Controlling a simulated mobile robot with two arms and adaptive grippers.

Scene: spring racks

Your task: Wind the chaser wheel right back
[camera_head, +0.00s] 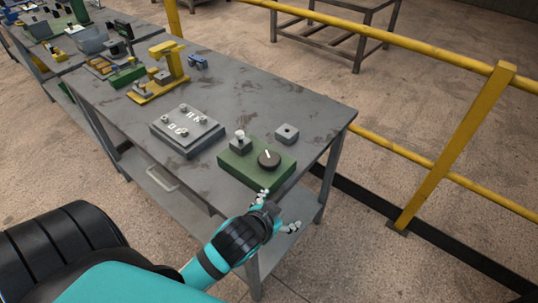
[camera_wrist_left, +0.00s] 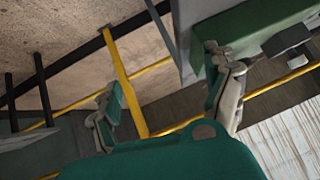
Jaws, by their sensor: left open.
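A green box (camera_head: 237,170) sits near the right end of the grey workbench. On its top is a round black wheel (camera_head: 269,159) with a white mark, likely the chaser wheel, and a small post with a pale knob (camera_head: 239,138) beside it. My left gripper (camera_head: 279,211) is open and empty, just off the bench's front edge, below the box in the picture and apart from the wheel. In the left wrist view the open fingers (camera_wrist_left: 166,103) show with nothing between them; a green body (camera_wrist_left: 240,32), probably the box, is at the upper right. My right gripper is out of view.
A small grey block (camera_head: 287,133) stands behind the green box. A grey plate with several knobs (camera_head: 187,130) lies to its left, and a yellow press (camera_head: 165,68) stands farther left. A yellow railing (camera_head: 455,145) runs behind. The bench's far right corner is clear.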

